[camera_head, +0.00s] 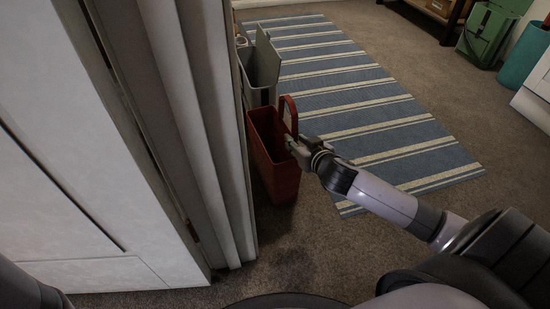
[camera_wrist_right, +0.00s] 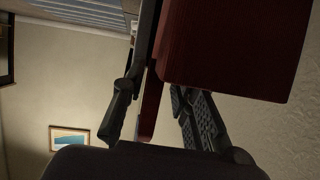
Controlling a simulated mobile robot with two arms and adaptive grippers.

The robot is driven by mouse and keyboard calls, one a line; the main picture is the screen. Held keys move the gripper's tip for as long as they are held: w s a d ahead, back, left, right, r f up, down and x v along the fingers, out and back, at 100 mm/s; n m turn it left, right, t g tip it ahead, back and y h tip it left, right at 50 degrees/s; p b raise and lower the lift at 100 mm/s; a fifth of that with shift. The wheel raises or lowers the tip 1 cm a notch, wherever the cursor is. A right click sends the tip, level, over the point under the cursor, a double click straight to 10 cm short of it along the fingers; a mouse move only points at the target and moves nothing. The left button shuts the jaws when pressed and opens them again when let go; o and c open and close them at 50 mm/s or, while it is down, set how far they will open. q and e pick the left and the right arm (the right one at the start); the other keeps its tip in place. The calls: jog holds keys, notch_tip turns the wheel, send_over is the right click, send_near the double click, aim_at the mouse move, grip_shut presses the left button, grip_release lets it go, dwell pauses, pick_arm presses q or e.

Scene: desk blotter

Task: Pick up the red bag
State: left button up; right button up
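The red bag (camera_head: 272,160) stands upright on the carpet beside the pale wall edge in the head view. It is open-topped, with a raised loop handle (camera_head: 289,115). My right gripper (camera_head: 292,146) is at the bag's upper right side, near the base of the handle. In the right wrist view the bag (camera_wrist_right: 235,45) fills the upper right. The gripper's two fingers (camera_wrist_right: 153,90) are apart there, with a thin dark red strip of the bag between them and visible gaps. Whether either finger touches the strip is unclear. My left gripper is out of view.
A grey bin (camera_head: 262,68) with a raised lid stands right behind the bag. A blue striped rug (camera_head: 365,105) lies to the right. A green container (camera_head: 486,35) and a teal bin (camera_head: 524,55) stand far right. Carpet (camera_head: 310,250) in front is clear.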

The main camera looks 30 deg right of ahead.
jog(key=b+x, duration=0.4)
jog(key=shift+s+d, duration=0.1)
jog(key=shift+d, duration=0.2)
jog(key=shift+w+b, duration=0.35)
jog(key=shift+w, duration=0.2)
jog(key=shift+c, duration=0.4)
grip_shut()
